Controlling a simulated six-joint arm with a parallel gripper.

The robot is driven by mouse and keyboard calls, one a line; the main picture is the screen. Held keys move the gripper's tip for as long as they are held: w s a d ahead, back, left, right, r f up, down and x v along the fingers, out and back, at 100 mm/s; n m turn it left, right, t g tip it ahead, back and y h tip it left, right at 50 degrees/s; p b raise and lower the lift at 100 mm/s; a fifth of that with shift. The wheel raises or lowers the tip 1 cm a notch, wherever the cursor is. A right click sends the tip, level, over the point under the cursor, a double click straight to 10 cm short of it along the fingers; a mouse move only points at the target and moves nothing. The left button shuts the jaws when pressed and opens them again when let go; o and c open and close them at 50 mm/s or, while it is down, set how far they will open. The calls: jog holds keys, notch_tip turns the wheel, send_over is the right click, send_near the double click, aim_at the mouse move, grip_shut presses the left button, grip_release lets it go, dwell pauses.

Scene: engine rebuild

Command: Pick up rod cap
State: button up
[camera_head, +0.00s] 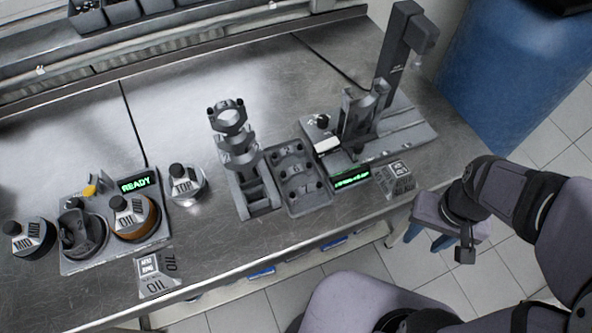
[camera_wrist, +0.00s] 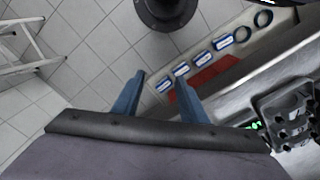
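A grey tray (camera_head: 306,206) stands on the steel bench in the head view, holding dark grey pieces with black bolt-like ends; these look like the rod caps, but I cannot tell their shapes exactly. Left of the tray is a grey stand (camera_head: 256,197) with ring-shaped parts (camera_head: 228,117) stacked up its back. My gripper (camera_head: 428,239) is off the bench's front edge, right of the tray and well apart from it. The gripper is open and empty.
A press-like fixture (camera_head: 372,120) stands right of the tray, with a small block (camera_head: 395,178) near the front edge. A blue drum (camera_head: 510,65) is behind right.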

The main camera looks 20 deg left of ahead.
jog(key=w+a+r+n, duration=0.1)
jog(key=w+a+n, duration=0.1)
jog(key=n, duration=0.1)
jog(key=w+a+r+n+b, duration=0.1)
jog(key=w+a+n, duration=0.1)
jog(key=w+n, duration=0.1)
jog(key=w+a+r+n+b, duration=0.1)
jog(key=w+a+r+n, duration=0.1)
jog(key=a, duration=0.1)
jog(key=shift+w+r+n, duration=0.1)
jog(key=shift+w+n, duration=0.3)
jog(key=w+a+r+n+b, duration=0.2)
jog(key=w+a+r+n, duration=0.1)
jog(key=a+n, duration=0.35)
jog(key=n+b, duration=0.3)
jog(key=n, duration=0.9)
send_over(296, 169)
jog(key=shift+s+a, duration=0.3)
jog(key=shift+s, duration=0.05)
jog(key=shift+w+d+f+p, duration=0.1)
jog(key=shift+f+p, duration=0.05)
jog(key=shift+f, duration=1.05)
jog(key=shift+w+d+f+p, duration=0.1)
jog(key=shift+w+f, duration=0.05)
jog(key=shift+f, duration=1.05)
jog(key=shift+w+d+f+p, duration=0.1)
jog(key=shift+f+p, duration=0.05)
jog(key=shift+f, duration=1.05)
grip_shut()
